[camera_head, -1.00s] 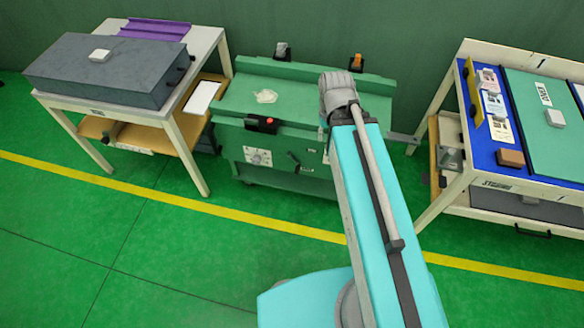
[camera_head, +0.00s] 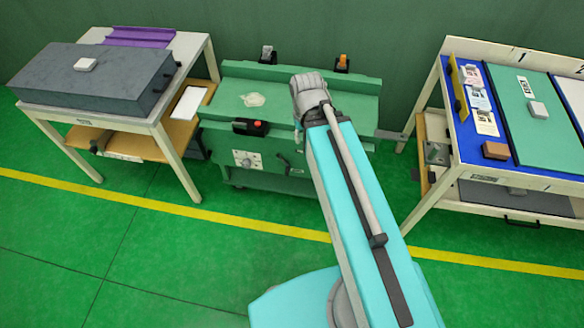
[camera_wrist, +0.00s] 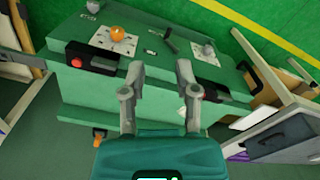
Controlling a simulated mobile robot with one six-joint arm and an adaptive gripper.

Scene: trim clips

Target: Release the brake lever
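The green machine bench (camera_head: 230,95) stands against the back wall. A dark lever (camera_head: 283,160) is on its front panel, right of a white dial plate (camera_head: 247,160); no lettering on it can be read. In the wrist view the lever (camera_wrist: 168,40) lies beyond my fingertips, between an orange knob (camera_wrist: 117,33) and a grey knob (camera_wrist: 208,50). My gripper (camera_wrist: 158,72) is open and empty, its two fingers spread apart over the green bench and clear of the lever.
A black box with a red button (camera_head: 251,127) juts from the bench front. A table with a grey slab (camera_head: 95,80) stands at left, a table with blue and green boards (camera_head: 535,130) at right. Green floor in front of the bench is clear.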

